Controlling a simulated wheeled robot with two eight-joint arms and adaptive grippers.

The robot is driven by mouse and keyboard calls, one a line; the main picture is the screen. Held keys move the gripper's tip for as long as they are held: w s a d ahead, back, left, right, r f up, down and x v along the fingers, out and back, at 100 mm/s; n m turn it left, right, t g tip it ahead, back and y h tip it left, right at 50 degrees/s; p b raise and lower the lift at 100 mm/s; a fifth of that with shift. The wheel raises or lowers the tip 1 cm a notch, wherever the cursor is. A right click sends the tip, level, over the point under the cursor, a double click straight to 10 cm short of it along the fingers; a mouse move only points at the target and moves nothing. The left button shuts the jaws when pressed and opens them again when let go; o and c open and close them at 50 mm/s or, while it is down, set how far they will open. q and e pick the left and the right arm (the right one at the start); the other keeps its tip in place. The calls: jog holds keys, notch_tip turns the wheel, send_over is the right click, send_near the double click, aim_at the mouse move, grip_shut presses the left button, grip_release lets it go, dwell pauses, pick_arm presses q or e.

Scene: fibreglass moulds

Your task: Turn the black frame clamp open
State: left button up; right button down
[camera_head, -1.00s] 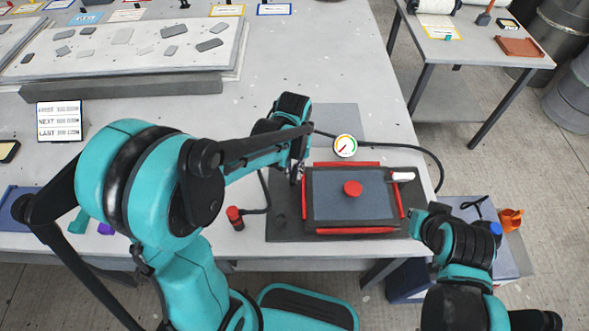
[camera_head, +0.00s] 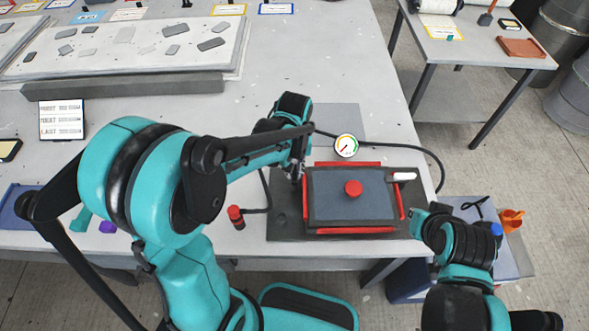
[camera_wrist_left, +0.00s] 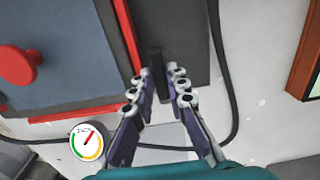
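The black frame clamp (camera_wrist_left: 155,47) shows in the left wrist view as a dark upright bar beside a red edge strip (camera_wrist_left: 128,38) of the framed mould. My left gripper (camera_wrist_left: 161,82) is open, with its two fingers apart and the clamp just beyond and between the fingertips. I cannot tell whether they touch it. In the head view my left gripper (camera_head: 297,171) is at the upper left corner of the red-edged frame (camera_head: 340,231), and the arm hides most of the clamp. The mould's blue-grey panel (camera_head: 330,205) has a red knob (camera_head: 353,188).
A round gauge (camera_head: 346,146) with a black hose stands behind the frame. A red-capped fitting (camera_head: 236,213) is left of it. A white handle (camera_head: 402,177) is at the frame's right corner.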

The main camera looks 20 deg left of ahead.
pick_arm(q)
jog(key=o, duration=0.3)
notch_tip(320, 180, up, 12)
dwell(0.5)
dwell(0.3)
jog(key=m+t, duration=0.3)
jog(key=t, duration=0.4)
send_near(294, 173)
jog(key=s+a+r, duration=0.4)
jog(key=s, duration=0.1)
jog(key=shift+d+f, duration=0.15)
